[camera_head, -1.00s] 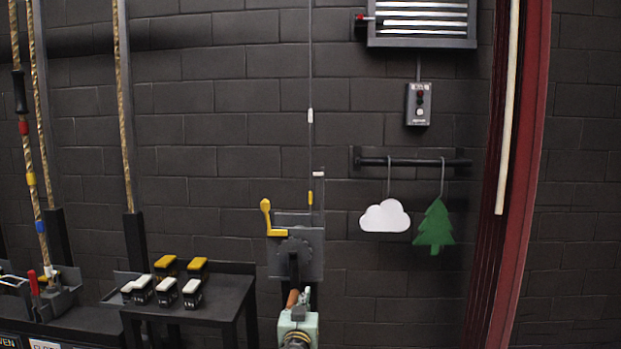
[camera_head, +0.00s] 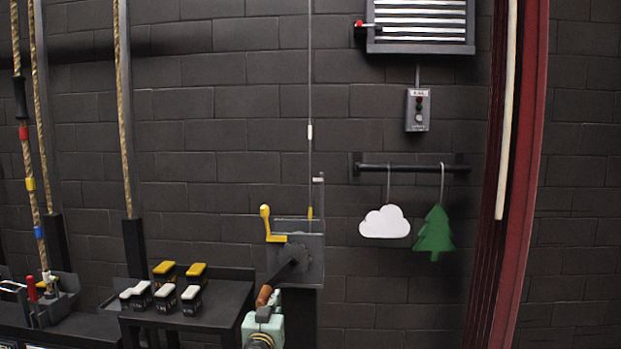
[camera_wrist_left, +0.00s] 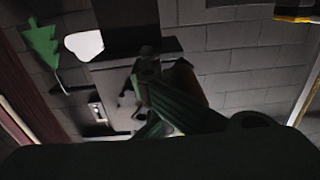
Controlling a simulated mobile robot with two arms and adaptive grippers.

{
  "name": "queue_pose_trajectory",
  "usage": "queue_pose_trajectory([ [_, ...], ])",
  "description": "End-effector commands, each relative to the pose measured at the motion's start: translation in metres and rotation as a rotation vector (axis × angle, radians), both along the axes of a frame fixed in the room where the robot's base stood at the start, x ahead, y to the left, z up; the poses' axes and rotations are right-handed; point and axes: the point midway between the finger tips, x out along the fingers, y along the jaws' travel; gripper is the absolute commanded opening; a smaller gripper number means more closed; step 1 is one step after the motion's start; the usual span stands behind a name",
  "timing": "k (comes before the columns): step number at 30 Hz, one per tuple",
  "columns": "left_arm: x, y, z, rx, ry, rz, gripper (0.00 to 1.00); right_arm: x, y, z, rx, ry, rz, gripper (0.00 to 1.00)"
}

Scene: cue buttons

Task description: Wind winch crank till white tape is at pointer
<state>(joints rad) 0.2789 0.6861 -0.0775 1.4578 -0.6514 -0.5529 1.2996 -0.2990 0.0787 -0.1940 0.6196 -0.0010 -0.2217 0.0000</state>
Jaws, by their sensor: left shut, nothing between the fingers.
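The winch (camera_head: 312,268) is a dark grey box on the wall. Its black crank arm (camera_head: 286,270) points down and left to a brown handle (camera_head: 264,295). White tape (camera_head: 310,132) is on the vertical cable, above the small white pointer (camera_head: 318,180) on a thin post. A yellow mark (camera_head: 310,212) is lower on the cable. My left gripper (camera_head: 266,312), pale green behind, is shut at the lower end of the handle. The left wrist view shows the fingers (camera_wrist_left: 160,105) beside the brown handle (camera_wrist_left: 185,82); contact is unclear. My right gripper is not in view.
A yellow lever (camera_head: 267,224) stands at the winch's upper left. A dark table (camera_head: 230,295) with several yellow- and white-topped blocks is to the left. A white cloud (camera_head: 385,222) and green tree (camera_head: 434,235) hang right, below a button box (camera_head: 418,110).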

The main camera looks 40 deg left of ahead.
Motion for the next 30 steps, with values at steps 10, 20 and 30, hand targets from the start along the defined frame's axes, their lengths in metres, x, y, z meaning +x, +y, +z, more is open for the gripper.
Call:
queue_pose_trajectory([
  [10, -0.021, 0.035, 0.026, 0.003, -0.001, 0.007, 0.00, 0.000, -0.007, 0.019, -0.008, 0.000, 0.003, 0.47],
  [20, -0.021, 0.036, 0.027, 0.002, -0.001, 0.008, 0.00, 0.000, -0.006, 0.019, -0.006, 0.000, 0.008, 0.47],
  [30, -0.029, 0.050, 0.079, 0.001, -0.003, 0.009, 0.00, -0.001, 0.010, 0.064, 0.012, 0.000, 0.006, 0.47],
])
